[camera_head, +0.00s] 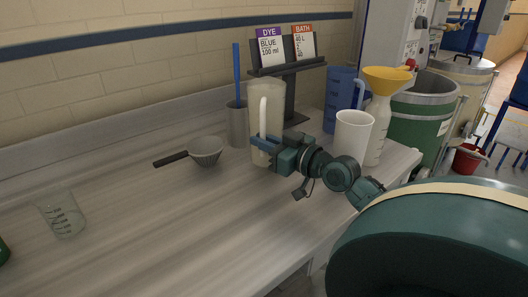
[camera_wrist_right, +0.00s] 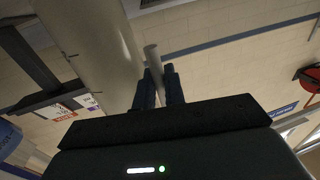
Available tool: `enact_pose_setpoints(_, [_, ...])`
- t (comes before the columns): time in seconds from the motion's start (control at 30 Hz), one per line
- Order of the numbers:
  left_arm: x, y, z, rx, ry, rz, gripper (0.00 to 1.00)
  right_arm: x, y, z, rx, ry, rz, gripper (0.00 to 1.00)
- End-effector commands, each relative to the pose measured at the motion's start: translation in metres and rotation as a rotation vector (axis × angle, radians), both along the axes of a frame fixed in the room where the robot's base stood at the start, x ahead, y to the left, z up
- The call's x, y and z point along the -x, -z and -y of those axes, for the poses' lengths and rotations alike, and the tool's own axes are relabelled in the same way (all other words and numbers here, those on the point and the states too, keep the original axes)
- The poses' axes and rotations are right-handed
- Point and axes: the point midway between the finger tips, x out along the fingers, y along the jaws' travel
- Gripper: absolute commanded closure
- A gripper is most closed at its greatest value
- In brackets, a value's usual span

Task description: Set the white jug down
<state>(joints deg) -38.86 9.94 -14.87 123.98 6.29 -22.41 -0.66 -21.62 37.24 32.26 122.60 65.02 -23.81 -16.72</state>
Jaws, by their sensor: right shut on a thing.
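The white jug (camera_head: 282,105) is tall, upright and slightly see-through, with a white handle, near the middle of the counter in the head view. My right gripper (camera_head: 264,143) is shut on its handle, low down. In the right wrist view the jug's pale body (camera_wrist_right: 88,45) rises at the left, and the handle (camera_wrist_right: 152,58) runs between the fingers of my right gripper (camera_wrist_right: 159,88). The gripper partly hides the jug's base, so I cannot tell whether it touches the counter. My left gripper is not in view.
On the counter (camera_head: 150,240) stand a grey strainer (camera_head: 206,152), a clear beaker (camera_head: 62,215), a grey cup (camera_head: 238,125) with a blue stick, a card stand (camera_head: 290,95), a blue jug (camera_head: 338,100), a white mug (camera_head: 352,138) and a funnel-topped bottle (camera_head: 380,125). The front middle is clear.

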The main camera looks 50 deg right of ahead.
Motion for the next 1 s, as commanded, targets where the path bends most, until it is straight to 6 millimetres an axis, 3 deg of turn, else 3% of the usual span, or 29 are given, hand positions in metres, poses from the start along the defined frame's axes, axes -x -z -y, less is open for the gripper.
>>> enact_pose_setpoints(0.1, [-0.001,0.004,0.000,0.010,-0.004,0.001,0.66,0.000,0.018,0.000,0.000,0.000,-0.001,1.00])
enact_pose_setpoints(0.47, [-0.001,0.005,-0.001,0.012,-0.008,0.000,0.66,0.000,0.021,0.000,0.001,0.000,0.002,1.00])
enact_pose_setpoints(0.5, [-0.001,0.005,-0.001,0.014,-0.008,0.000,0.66,0.000,0.022,0.000,0.001,0.000,0.001,0.88])
enact_pose_setpoints(0.77, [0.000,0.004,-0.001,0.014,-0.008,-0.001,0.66,0.000,0.021,0.000,0.001,0.000,0.001,0.67])
enact_pose_setpoints(1.0, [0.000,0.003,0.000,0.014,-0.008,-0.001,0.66,0.000,0.020,0.000,0.001,0.000,0.001,0.67])
